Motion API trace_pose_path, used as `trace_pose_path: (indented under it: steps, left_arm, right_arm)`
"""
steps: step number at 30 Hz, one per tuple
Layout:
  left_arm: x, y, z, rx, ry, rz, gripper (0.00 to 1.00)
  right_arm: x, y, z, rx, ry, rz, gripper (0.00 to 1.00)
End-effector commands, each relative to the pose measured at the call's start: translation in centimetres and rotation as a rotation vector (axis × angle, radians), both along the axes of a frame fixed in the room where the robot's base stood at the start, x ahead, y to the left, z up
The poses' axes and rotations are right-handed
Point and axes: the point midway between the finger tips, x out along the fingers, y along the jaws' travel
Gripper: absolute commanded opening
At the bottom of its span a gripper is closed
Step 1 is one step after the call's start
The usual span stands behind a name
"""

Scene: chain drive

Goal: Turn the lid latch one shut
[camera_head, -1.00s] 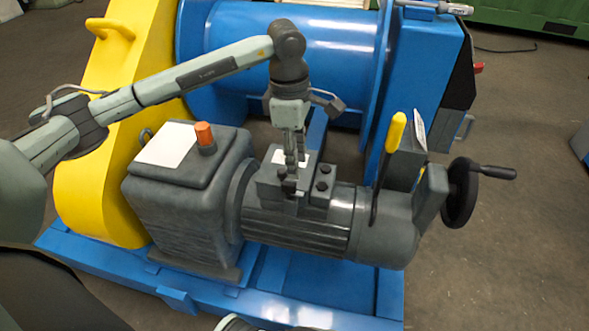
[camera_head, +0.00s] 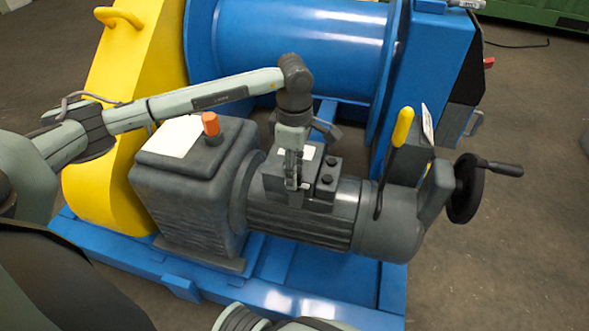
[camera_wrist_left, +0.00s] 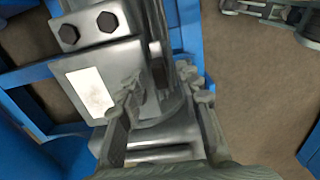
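The grey terminal box (camera_head: 325,180) with a white label and two dark bolts sits on the finned motor (camera_head: 295,224). My left gripper (camera_head: 296,185) points down at the box's near side. In the left wrist view the box (camera_wrist_left: 100,55) is at upper left, and my left gripper (camera_wrist_left: 163,92) has its fingers apart at the box's side edge. A small dark part (camera_wrist_left: 158,70), perhaps the lid latch, shows on that side between the fingers; its turn position is unclear. I cannot see firm contact. My right arm (camera_head: 280,320) shows at the bottom of the head view.
A gearbox (camera_head: 195,190) with an orange cap (camera_head: 211,124) stands left of the motor. A yellow-handled lever (camera_head: 403,127) and a handwheel (camera_head: 466,188) stand to the right. The yellow guard (camera_head: 95,185) and blue drum (camera_head: 295,50) lie beyond.

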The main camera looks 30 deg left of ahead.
Motion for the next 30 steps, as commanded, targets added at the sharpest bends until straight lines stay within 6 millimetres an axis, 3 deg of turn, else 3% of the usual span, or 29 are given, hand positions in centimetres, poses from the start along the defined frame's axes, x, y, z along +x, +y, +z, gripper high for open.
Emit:
trace_pose_path:
  steps: [1, 8, 20, 30]
  left_arm:
    - [0.0, 0.0, 0.0, 0.0, 0.0, 0.0, 0.28]
    - [0.0, 0.0, 0.0, 0.0, 0.0, 0.0, 0.0]
    - [0.0, 0.0, 0.0, -0.001, 0.0, 0.029, 0.0]
    - [-0.1, -0.1, -0.1, 0.0, 0.001, 0.234, 0.0]
  right_arm:
    - [0.1, 0.0, 0.1, 0.0, -0.002, 0.0, 0.4]
    - [0.1, 0.0, 0.2, 0.001, -0.005, 0.001, 0.4]
    - [-0.3, 0.2, 0.1, 0.003, 0.003, -0.002, 0.4]
    - [-0.5, 0.4, 1.2, -0.001, 0.0, -0.003, 0.4]
